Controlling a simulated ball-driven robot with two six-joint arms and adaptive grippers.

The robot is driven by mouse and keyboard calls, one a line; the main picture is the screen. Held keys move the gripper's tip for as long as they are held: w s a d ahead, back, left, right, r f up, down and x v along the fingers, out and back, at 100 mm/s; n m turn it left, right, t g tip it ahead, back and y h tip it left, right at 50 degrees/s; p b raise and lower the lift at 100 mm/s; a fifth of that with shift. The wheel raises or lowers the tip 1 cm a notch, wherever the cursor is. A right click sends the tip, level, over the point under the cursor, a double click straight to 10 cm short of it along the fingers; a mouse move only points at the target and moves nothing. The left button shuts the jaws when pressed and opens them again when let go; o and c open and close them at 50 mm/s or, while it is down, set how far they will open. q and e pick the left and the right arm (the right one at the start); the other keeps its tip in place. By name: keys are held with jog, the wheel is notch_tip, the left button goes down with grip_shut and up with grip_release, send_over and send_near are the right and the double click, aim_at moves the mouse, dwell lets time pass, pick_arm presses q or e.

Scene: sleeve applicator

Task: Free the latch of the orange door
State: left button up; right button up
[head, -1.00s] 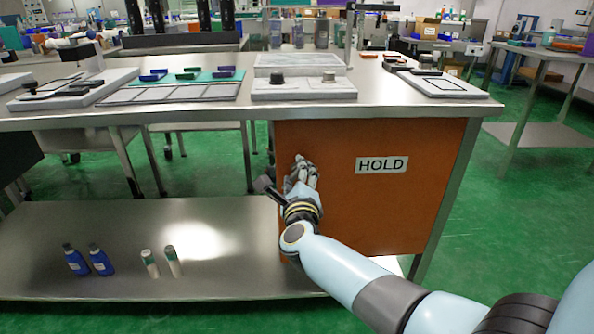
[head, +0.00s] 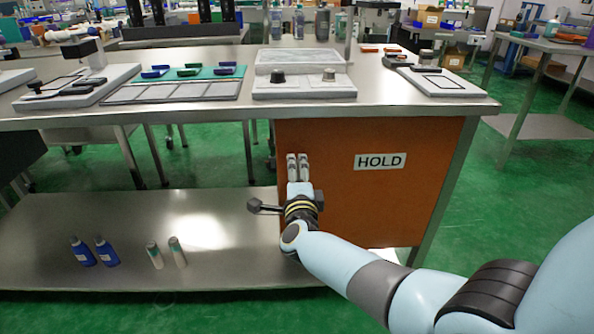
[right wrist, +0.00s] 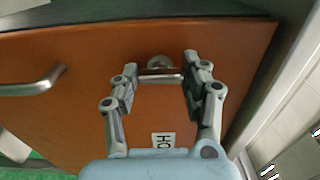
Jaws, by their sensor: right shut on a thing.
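The orange door (head: 340,200) under the table bears a HOLD label (head: 380,161). In the right wrist view, the latch (right wrist: 159,74), a small metal bar with a round mount, sits near the door's upper edge. My right gripper (head: 298,160) is at the door's left side in the head view. In the wrist view its fingers (right wrist: 162,78) stand on both sides of the latch bar and are shut on it. In the head view my gripper hides the latch. My left gripper is not in view.
A separate metal handle (right wrist: 32,84) is on the door in the wrist view. The lower shelf (head: 210,235) left of the door carries blue bottles (head: 95,252) and white tubes (head: 166,253). The tabletop (head: 385,100) overhangs the door.

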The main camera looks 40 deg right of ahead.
dwell(0.5)
jog(key=o, duration=1.2)
jog(key=shift+c, duration=0.2)
jog(key=shift+s, duration=0.1)
jog(key=v, duration=1.2)
